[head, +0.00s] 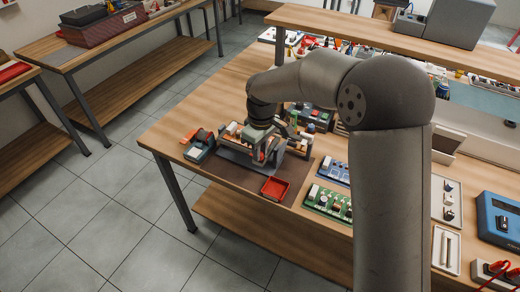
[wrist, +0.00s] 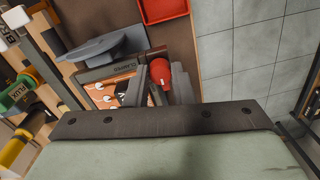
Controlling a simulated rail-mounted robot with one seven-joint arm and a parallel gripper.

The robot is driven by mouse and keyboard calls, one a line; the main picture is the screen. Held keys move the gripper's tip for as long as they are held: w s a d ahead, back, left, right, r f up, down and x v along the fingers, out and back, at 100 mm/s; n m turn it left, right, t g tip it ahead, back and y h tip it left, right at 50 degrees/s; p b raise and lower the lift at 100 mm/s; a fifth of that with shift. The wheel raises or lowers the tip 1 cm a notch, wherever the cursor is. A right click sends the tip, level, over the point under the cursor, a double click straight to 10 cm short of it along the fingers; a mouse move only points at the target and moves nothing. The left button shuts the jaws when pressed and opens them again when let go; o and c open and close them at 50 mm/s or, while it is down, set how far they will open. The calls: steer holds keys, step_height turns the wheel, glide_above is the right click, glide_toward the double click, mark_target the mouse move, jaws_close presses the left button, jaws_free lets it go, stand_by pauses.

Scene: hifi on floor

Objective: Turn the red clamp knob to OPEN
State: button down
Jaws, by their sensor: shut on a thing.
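The red clamp knob (wrist: 181,78) shows in the wrist view, on a grey fixture with an orange-brown board (wrist: 115,90). The fingers and wrist hide part of the knob. No OPEN mark is readable. In the head view my gripper (head: 264,150) reaches down to the fixture (head: 236,158) near the bench's front edge.
A red tray (head: 275,188) lies beside the fixture, also at the top of the wrist view (wrist: 163,9). Green and blue circuit boards (head: 328,202) lie to the right. Labelled spools (wrist: 16,98) are at the left in the wrist view. Open floor lies past the bench edge.

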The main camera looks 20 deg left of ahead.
steer(key=c, duration=1.2)
jaws_free()
steer(key=shift+c, duration=0.2)
step_height(320, 180, up, 17)
steer(key=b, duration=0.1)
steer(key=shift+w+d+r, duration=0.15)
steer(key=shift+w+r, duration=0.05)
steer(key=shift+w, duration=0.1)
steer(key=s+d+f+m, duration=0.1)
steer(key=s+d+m, duration=0.25)
steer(key=d, duration=0.55)
steer(key=s+d+f+m, duration=0.25)
steer(key=s+d, duration=0.25)
steer(key=d, duration=0.4)
steer(key=s+d+f+m, duration=0.3)
steer(key=s+d, duration=0.2)
steer(key=s, duration=0.3)
steer(key=s+d+f+m+t, duration=0.1)
steer(key=s+d+f+m, duration=0.3)
steer(key=s+d, duration=0.2)
steer(key=shift+s+d+f, duration=0.15)
steer(key=shift+s+f, duration=0.15)
steer(key=shift+s, duration=0.6)
